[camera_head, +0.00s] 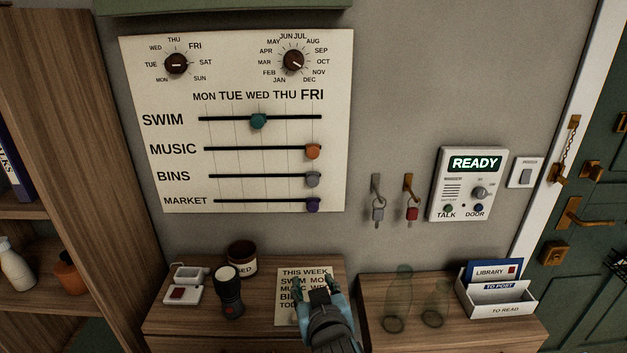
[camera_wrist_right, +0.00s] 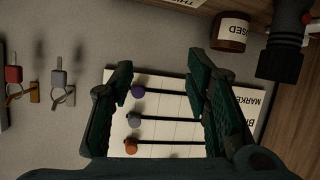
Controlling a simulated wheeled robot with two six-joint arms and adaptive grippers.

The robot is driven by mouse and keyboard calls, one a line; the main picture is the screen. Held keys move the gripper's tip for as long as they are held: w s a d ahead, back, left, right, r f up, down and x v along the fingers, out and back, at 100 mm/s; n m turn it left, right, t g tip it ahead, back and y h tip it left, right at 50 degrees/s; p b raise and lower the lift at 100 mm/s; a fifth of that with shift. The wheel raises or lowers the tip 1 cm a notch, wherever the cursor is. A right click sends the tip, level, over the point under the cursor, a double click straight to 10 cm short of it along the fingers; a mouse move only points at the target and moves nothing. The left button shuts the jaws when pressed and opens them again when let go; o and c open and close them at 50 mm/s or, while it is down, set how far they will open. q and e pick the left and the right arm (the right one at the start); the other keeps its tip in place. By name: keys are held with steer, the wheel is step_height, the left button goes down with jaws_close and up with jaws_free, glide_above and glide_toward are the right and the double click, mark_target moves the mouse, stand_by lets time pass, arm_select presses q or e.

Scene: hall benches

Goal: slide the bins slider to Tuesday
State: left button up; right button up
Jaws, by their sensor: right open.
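The bins slider is a grey knob (camera_head: 312,179) on a black horizontal track, at the right end under FRI on the white wall board (camera_head: 165,105). The TUE mark is well to its left. My right gripper (camera_head: 315,284) is open and empty, below the board and in front of the bench top. In the right wrist view the board appears turned, and the grey knob (camera_wrist_right: 134,119) shows between the purple and orange knobs, beyond the open fingers (camera_wrist_right: 160,68). The fingers are apart from the knob. My left gripper is not in view.
The orange music knob (camera_head: 313,151) and purple market knob (camera_head: 313,204) sit close above and below, also under FRI. The teal swim knob (camera_head: 258,121) is under WED. A torch (camera_head: 229,290), jar (camera_head: 242,259) and partly covered note card (camera_head: 290,273) are on the bench.

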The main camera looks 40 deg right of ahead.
mark_target(313, 181)
steer(key=w+d+r+m+t+h, duration=0.1)
steer(key=w+r+m+h, duration=0.1)
steer(key=r, duration=0.5)
steer(key=w+d+r+m+t+h, duration=0.1)
steer(key=w+d+r+t+h, duration=0.1)
steer(key=r, duration=0.4)
steer(key=x, duration=1.3)
steer(key=shift+w+d+p, duration=0.15)
steer(key=shift+d+p, duration=0.15)
jaws_close()
